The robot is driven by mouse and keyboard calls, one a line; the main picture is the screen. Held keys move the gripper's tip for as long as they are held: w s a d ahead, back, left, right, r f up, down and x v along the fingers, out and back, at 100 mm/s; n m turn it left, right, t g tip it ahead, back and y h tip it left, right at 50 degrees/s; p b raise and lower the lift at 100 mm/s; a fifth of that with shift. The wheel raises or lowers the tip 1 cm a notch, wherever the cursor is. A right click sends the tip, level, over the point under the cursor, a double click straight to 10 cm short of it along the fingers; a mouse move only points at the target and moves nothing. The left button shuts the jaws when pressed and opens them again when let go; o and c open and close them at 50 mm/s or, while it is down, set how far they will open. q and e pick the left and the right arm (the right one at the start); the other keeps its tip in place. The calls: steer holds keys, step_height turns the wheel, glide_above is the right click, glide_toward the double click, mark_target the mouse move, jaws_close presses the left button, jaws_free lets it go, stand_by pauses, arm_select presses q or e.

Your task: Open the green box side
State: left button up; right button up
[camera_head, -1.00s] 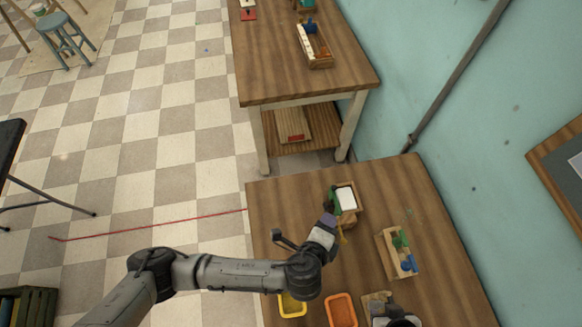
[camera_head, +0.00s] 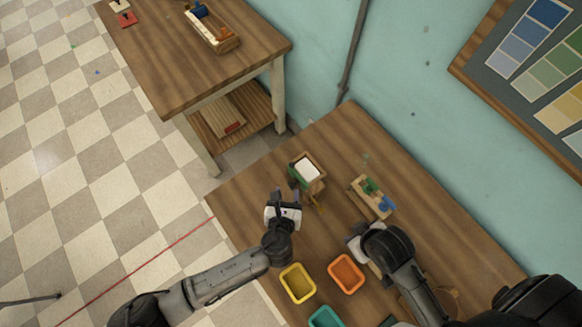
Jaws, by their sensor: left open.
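The box (camera_head: 307,171) stands near the far left part of the near table (camera_head: 240,187). It has wooden walls, a white block or filling inside, and a green side (camera_head: 294,178) on its left. My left gripper (camera_head: 284,197) is open and empty, just in front of the box and apart from it. My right gripper (camera_head: 357,240) is over the table to the right of the left one; its fingers are too small and partly hidden to judge. A small yellow piece (camera_head: 316,203) lies by the box's near corner.
A wooden tray (camera_head: 366,199) with green and blue pieces lies right of the box. Yellow (camera_head: 298,283), orange (camera_head: 346,274) and teal (camera_head: 326,317) bins stand in front. A second table (camera_head: 160,75) stands beyond a gap. The wall borders the table's right side.

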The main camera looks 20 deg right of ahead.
mark_target(292, 166)
arm_select(q)
steer(key=b+x, duration=0.1)
steer(key=x, duration=0.8)
steer(key=shift+w+f+b, duration=0.1)
steer(key=shift+b, duration=0.2)
steer(key=shift+x, duration=1)
steer(key=c, duration=0.7)
jaws_close()
